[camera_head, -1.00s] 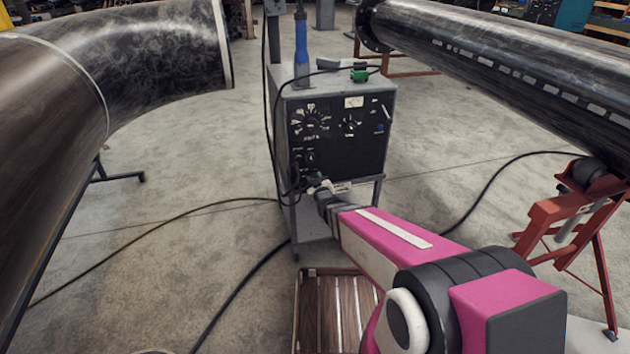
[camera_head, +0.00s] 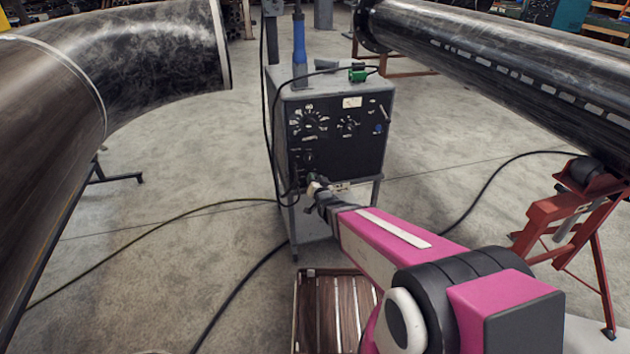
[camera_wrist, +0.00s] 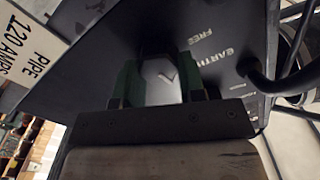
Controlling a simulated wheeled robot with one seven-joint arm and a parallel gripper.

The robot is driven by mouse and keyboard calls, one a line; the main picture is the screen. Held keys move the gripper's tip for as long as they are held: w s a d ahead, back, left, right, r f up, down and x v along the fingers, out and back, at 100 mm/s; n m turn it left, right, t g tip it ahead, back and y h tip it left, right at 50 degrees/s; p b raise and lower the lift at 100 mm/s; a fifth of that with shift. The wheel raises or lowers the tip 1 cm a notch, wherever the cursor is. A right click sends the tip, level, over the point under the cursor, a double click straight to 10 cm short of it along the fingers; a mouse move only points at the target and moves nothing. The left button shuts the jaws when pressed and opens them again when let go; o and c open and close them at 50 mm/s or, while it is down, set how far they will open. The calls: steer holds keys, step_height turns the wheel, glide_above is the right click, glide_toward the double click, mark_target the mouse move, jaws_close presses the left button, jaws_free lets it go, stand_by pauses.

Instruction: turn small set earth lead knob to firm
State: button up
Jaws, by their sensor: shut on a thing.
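The welding set (camera_head: 385,150) is a grey cabinet with a black front panel, in the middle of the head view. My gripper (camera_head: 312,186) is at the panel's lower left. White lettering beside the knob reads "FREE" and "EARTH"; smaller words near the cable are too small to read surely. In the head view my gripper hides the knob.
A black cable (camera_wrist: 285,84) comes off the panel close to the gripper's right in the wrist view. A white card (camera_wrist: 30,50) reading "PIPE 120 AMPS" is at left. Large pipes flank the set, the right one (camera_head: 500,60) on a red stand (camera_head: 560,215). A slatted wooden piece (camera_head: 335,312) lies in front.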

steer(key=shift+m, duration=0.4)
steer(key=o, duration=0.9)
steer(key=v, duration=1.1)
steer(key=shift+w, duration=0.1)
